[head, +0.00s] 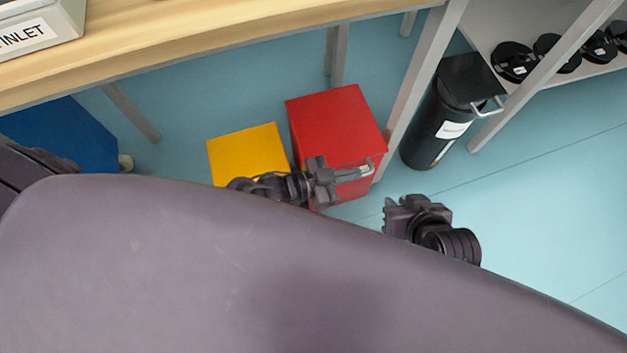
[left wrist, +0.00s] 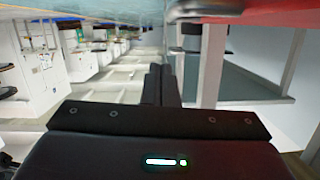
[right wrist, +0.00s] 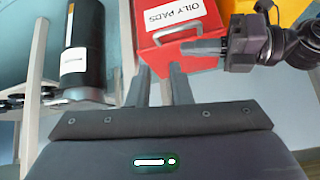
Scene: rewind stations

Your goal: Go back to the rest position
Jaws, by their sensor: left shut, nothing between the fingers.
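My left gripper (head: 365,170) is in front of the red bin in the head view, with its fingers pointing right. In the left wrist view its two fingers (left wrist: 160,84) lie together with nothing between them. My right gripper (head: 415,217) is lower and to the right in the head view, over the floor, its fingertips not clear there. In the right wrist view its fingers (right wrist: 157,80) stand apart with an empty gap. The left gripper also shows in the right wrist view (right wrist: 190,50), in front of the red bin.
The red bin (head: 335,120), labelled OILY PADS, stands beside a yellow bin (head: 245,150) below the wooden table (head: 230,40). A black bin (head: 435,125) stands by the table leg. A shelf with black spools (head: 513,62) is at upper right. Floor at right is clear.

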